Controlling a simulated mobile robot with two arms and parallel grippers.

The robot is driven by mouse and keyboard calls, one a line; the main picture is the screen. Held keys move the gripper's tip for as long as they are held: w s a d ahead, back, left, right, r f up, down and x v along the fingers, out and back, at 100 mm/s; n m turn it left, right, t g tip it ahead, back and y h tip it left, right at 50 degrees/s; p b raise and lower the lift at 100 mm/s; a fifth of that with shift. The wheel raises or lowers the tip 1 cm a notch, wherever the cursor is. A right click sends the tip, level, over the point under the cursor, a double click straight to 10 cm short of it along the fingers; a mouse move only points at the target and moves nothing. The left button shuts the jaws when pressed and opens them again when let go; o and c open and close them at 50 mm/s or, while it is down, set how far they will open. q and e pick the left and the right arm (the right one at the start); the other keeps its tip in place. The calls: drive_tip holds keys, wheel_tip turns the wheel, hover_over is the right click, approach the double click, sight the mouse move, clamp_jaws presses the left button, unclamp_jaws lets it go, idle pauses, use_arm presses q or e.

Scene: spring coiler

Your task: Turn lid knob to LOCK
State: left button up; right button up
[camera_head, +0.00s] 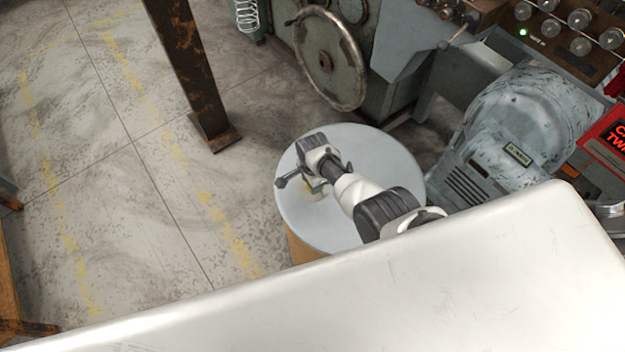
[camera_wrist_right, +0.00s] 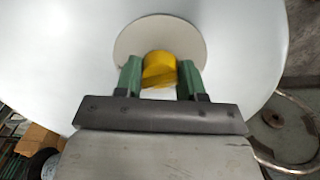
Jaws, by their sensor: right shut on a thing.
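A yellow lid knob (camera_wrist_right: 159,70) sits on a round beige disc (camera_wrist_right: 135,42) on a pale grey lid. In the head view the lid (camera_head: 385,150) is the round top of a drum, partly covered by my right arm. My right gripper (camera_head: 314,188) is low over the lid, left of its middle. In the right wrist view its two green fingers stand on either side of the knob, shut on it. The knob is mostly hidden in the head view. No LOCK marking is readable. My left gripper is not in view.
A grey motor housing (camera_head: 520,125) stands close to the drum's right. A machine with a handwheel (camera_head: 330,60) is behind it. A rusty post (camera_head: 185,65) stands at the back left. Open floor (camera_head: 130,190) lies left of the drum.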

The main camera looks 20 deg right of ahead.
idle(0.4)
drive_tip(key=o, duration=0.9)
drive_tip(key=shift+r, duration=0.1)
drive_tip(key=shift+r+p, duration=0.3)
wheel_tip(320, 180, up, 9)
drive_tip(key=p, duration=0.2)
drive_tip(key=shift+f+p, duration=0.2)
drive_tip(key=shift+p, duration=0.15)
drive_tip(key=shift+d+r, duration=0.1)
drive_tip(key=shift+r, duration=0.6)
